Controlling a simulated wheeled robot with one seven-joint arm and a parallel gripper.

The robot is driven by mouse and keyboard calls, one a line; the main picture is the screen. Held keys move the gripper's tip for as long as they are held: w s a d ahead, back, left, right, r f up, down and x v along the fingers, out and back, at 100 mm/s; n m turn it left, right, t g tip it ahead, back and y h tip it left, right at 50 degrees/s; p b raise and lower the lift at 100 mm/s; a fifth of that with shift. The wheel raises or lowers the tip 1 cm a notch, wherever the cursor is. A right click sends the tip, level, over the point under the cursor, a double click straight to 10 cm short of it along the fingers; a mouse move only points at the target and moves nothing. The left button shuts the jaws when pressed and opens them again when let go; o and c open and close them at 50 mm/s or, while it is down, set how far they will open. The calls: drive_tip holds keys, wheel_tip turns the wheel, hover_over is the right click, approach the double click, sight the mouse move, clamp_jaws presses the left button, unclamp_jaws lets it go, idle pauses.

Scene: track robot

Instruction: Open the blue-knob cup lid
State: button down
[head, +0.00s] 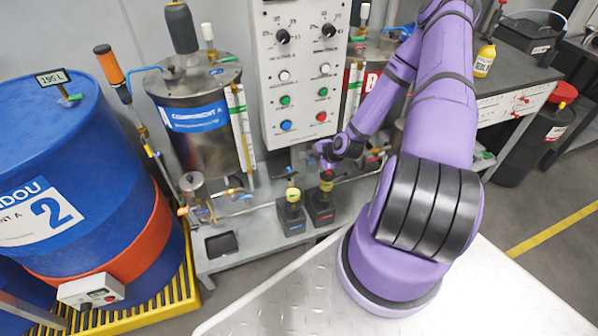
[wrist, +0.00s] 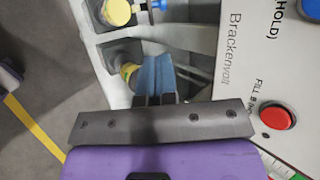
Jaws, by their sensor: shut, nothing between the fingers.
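Two small cups with yellow collars stand on dark square bases at the front of the grey bench. The left cup (head: 292,196) has a small upright top whose colour is hard to make out. The right cup (head: 326,188) has a dark reddish top. In the wrist view one yellow cup (wrist: 116,12) has a blue piece beside it at the top edge, and the other (wrist: 130,74) is partly hidden by my fingers. My gripper (head: 328,160) points down just above the right cup. Its blue-looking fingers (wrist: 156,78) are together and empty. Contact cannot be told.
A control panel (head: 303,75) with knobs and buttons rises behind the cups. A steel tank (head: 205,145) and a blue drum (head: 60,120) stand to the left. Pipes and a small metal pot (head: 195,186) lie along the bench. My arm crosses the right side.

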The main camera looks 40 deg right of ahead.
sight(290, 168)
drive_tip(key=shift+t, duration=0.3)
drive_tip(key=x, duration=1.3)
drive_tip(key=shift+w+a+f, duration=0.1)
drive_tip(key=shift+w+f, duration=0.05)
drive_tip(key=shift+f, duration=0.05)
drive_tip(key=w, duration=0.1)
drive_tip(key=w+d, duration=0.1)
drive_tip(key=w, duration=0.1)
drive_tip(key=shift+w+r, duration=0.15)
drive_tip(key=shift+w, duration=0.1)
drive_tip(key=shift+s, duration=0.1)
